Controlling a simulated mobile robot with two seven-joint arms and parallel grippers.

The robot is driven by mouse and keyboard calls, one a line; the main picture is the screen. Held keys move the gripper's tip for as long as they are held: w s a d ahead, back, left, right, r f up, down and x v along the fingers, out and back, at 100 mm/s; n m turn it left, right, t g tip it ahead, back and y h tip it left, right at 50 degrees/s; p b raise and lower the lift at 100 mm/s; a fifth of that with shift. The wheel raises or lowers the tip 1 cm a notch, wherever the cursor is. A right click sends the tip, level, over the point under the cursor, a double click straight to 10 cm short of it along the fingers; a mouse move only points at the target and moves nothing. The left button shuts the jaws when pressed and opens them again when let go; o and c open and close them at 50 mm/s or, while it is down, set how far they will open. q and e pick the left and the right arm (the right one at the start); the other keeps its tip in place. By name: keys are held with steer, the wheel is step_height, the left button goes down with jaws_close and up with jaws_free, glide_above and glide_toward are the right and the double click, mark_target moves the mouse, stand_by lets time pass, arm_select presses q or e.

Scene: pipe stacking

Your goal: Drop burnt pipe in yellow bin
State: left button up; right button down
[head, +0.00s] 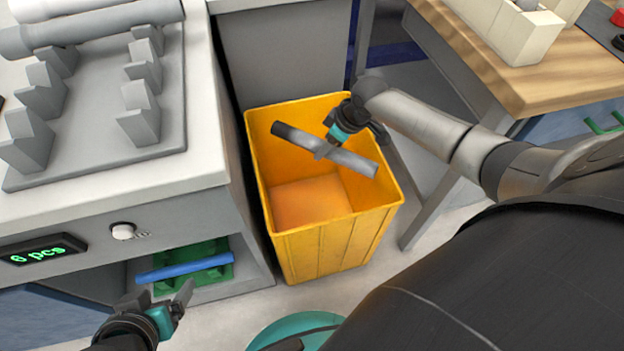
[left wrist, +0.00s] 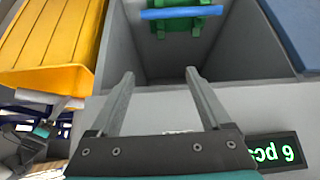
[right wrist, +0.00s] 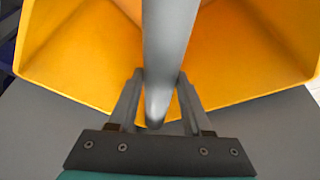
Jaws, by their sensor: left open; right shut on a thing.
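The burnt pipe (head: 350,160) is grey with a darkened, blackish end at its left. My right gripper (head: 325,150) is shut on it near its middle and holds it over the open mouth of the yellow bin (head: 325,240). In the right wrist view the pipe (right wrist: 168,50) runs between the fingers (right wrist: 157,105), with the bin's yellow inner walls (right wrist: 235,65) behind it. The bin's floor looks empty where it shows. My left gripper (head: 184,298) is open and empty, low in front of the grey workbench; its spread fingers show in the left wrist view (left wrist: 157,85).
The workbench (head: 205,165) left of the bin carries a grey rack (head: 100,165) and pipes (head: 90,25) at the back. A blue pipe (head: 185,267) lies on a green holder in its lower shelf. A wooden table (head: 530,75) stands right of the bin.

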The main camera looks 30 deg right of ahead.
steer(key=shift+f+b, duration=0.45)
arm_select(q)
steer(key=shift+w+d+t+h+b, duration=0.1)
steer(key=shift+w+d+t+h, duration=0.2)
steer(key=shift+w+d+t, duration=0.25)
steer(key=shift+w+d+t+h+b, duration=0.1)
steer(key=shift+w+d+t+h, duration=0.3)
steer(key=shift+d, duration=0.3)
steer(key=shift+w+d+t+h+b, duration=0.1)
steer(key=shift+w+d+t+h, duration=0.1)
steer(key=shift+w+d+t, duration=0.3)
arm_select(e)
steer(key=shift+f, duration=0.25)
arm_select(q)
steer(key=shift+s+d, duration=0.1)
steer(key=shift+s, duration=0.05)
arm_select(e)
steer(key=shift+c, duration=1.3)
jaws_free()
